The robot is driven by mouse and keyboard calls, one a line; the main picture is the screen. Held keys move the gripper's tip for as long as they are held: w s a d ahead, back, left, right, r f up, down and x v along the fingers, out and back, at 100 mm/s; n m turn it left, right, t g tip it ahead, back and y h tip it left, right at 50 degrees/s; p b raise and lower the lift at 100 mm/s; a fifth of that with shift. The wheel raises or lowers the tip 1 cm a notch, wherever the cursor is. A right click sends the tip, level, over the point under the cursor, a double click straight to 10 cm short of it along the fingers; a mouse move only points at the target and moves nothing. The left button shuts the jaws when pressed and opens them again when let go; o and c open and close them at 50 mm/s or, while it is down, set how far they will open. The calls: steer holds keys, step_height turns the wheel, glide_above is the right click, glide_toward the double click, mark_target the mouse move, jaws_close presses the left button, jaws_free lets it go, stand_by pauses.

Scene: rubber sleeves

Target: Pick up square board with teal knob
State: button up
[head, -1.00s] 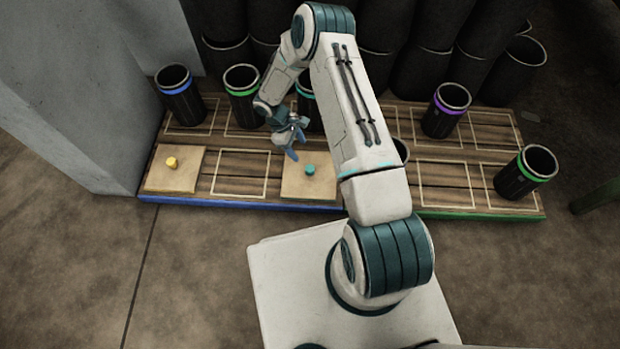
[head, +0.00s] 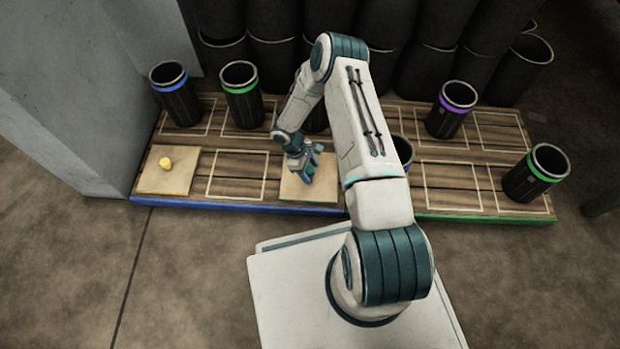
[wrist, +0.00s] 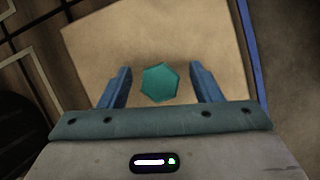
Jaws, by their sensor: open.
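The square board (head: 294,190) is light tan and lies flat on the wooden platform, near its blue front edge. Its teal knob (wrist: 160,82) shows in the wrist view as a six-sided shape between my two blue fingers. My gripper (head: 308,177) is over the board and hides the knob in the head view. In the wrist view my gripper (wrist: 160,88) is open, with a gap on each side of the knob. The board also fills much of the wrist view (wrist: 200,40).
A similar board with a yellow knob (head: 166,163) lies at the left end of the platform (head: 240,149). Black sleeves with blue (head: 176,95), green (head: 241,96) and purple (head: 451,110) bands stand around. A green-banded sleeve (head: 535,174) stands front right. Several outlined cells are empty.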

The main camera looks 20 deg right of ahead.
steer(key=shift+f, duration=0.2)
jaws_close()
steer(key=shift+r, duration=0.15)
